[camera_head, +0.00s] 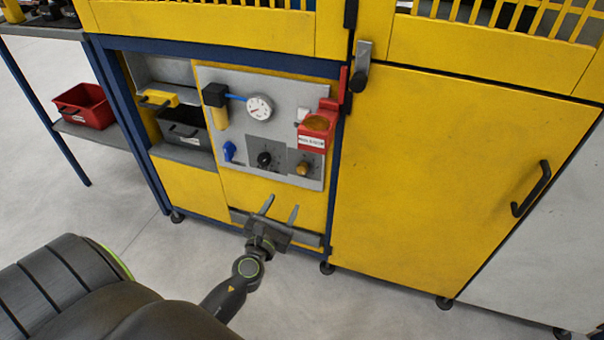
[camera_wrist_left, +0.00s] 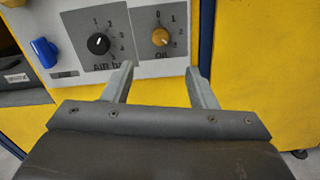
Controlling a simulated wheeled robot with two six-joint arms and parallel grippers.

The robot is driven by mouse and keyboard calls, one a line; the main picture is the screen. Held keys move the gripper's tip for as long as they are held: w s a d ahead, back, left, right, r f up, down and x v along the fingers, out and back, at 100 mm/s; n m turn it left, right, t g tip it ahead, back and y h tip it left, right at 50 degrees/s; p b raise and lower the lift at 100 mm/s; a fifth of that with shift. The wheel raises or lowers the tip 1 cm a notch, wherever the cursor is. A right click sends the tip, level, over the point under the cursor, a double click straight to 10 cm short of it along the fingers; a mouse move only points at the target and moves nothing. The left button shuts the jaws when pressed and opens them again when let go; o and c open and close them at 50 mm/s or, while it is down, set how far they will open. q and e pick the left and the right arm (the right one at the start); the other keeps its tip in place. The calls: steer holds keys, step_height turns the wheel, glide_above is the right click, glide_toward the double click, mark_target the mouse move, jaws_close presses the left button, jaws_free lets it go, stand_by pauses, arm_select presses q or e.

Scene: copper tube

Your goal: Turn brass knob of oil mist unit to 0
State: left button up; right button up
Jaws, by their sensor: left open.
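The brass knob (camera_head: 303,168) of the oil mist unit sits at the lower right of a grey panel (camera_head: 285,92) on the yellow cabinet. In the left wrist view the brass knob (camera_wrist_left: 160,37) is on a dark plate marked OIL with numbers around it; its exact pointer setting is too small to tell. My left gripper (camera_head: 281,205) is open and empty, below the panel. In the left wrist view its fingertips (camera_wrist_left: 160,70) are spread apart below the knob, which shows between and above them; they appear apart from it. My right gripper is not in view.
A black knob (camera_wrist_left: 98,43) marked AIR is left of the brass one, with a blue valve handle (camera_wrist_left: 44,52) further left. A yellow door (camera_head: 430,170) stands to the right.

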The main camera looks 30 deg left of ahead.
mark_target(301, 171)
arm_select(q)
steer(key=b+x, duration=0.1)
steer(key=x, duration=1.3)
steer(key=shift+d, duration=0.1)
steer(key=c, duration=1)
